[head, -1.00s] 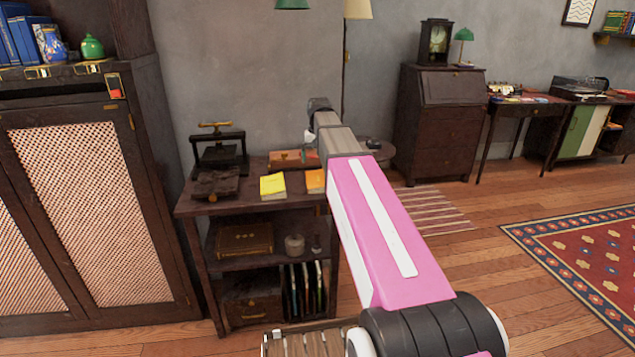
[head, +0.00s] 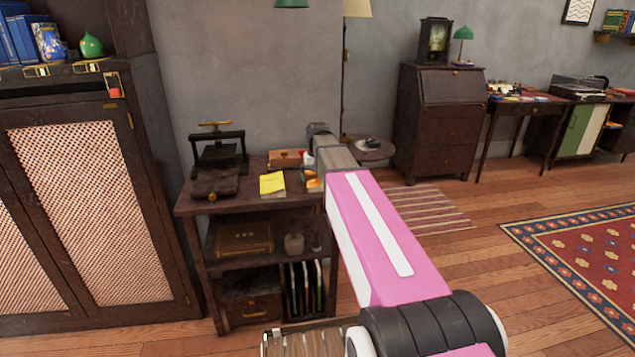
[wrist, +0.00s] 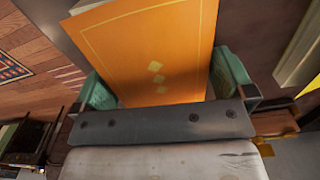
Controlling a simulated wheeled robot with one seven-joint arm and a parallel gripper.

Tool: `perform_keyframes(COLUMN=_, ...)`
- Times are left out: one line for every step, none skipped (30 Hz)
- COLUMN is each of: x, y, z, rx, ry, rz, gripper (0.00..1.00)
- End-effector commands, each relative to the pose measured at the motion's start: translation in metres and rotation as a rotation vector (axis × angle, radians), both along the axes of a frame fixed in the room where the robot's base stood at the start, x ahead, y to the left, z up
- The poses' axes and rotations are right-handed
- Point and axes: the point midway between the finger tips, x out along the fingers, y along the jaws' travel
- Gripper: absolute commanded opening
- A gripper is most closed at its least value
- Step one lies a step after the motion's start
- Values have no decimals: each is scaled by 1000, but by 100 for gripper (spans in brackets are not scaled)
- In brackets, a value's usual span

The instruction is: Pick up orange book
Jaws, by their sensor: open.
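The orange book (wrist: 155,45) fills the upper middle of the wrist view, with a yellow border line and small diamonds on its cover. My gripper (wrist: 165,88) is open, its two green fingers on the left and right sides of the book. I cannot tell whether either finger touches it. In the head view only a small part of the orange book (head: 313,184) shows on the shelf top; my gripper (head: 309,172) and arm hide the rest.
A yellow book (head: 272,183) lies just left of the orange one on the dark shelf unit (head: 225,206). A dark press (head: 218,150) and a brown box (head: 287,158) stand behind. A small round table (head: 372,152) is right of my arm.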

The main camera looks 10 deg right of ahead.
Motion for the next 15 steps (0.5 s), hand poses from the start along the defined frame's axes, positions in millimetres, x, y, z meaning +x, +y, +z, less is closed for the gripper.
perform_keyframes(x=0, y=0, z=0, rx=0, ry=0, rz=0, gripper=100)
perform_keyframes(x=0, y=0, z=0, rx=0, ry=0, rz=0, gripper=100)
perform_keyframes(x=0, y=0, z=0, rx=0, ry=0, rz=0, gripper=87)
perform_keyframes(x=0, y=0, z=0, rx=0, ry=0, rz=0, gripper=77)
perform_keyframes(x=0, y=0, z=0, rx=0, ry=0, rz=0, gripper=67)
perform_keyframes(x=0, y=0, z=0, rx=0, ry=0, rz=0, gripper=66)
perform_keyframes(x=0, y=0, z=0, rx=0, ry=0, rz=0, gripper=66)
perform_keyframes(x=0, y=0, z=0, rx=0, ry=0, rz=0, gripper=66)
perform_keyframes(x=0, y=0, z=0, rx=0, ry=0, rz=0, gripper=66)
perform_keyframes(x=0, y=0, z=0, rx=0, ry=0, rz=0, gripper=66)
perform_keyframes(x=0, y=0, z=0, rx=0, ry=0, rz=0, gripper=66)
perform_keyframes(x=0, y=0, z=0, rx=0, ry=0, rz=0, gripper=66)
perform_keyframes(x=0, y=0, z=1, rx=0, ry=0, rz=0, gripper=66)
perform_keyframes(x=0, y=0, z=1, rx=0, ry=0, rz=0, gripper=66)
perform_keyframes(x=0, y=0, z=1, rx=0, ry=0, rz=0, gripper=66)
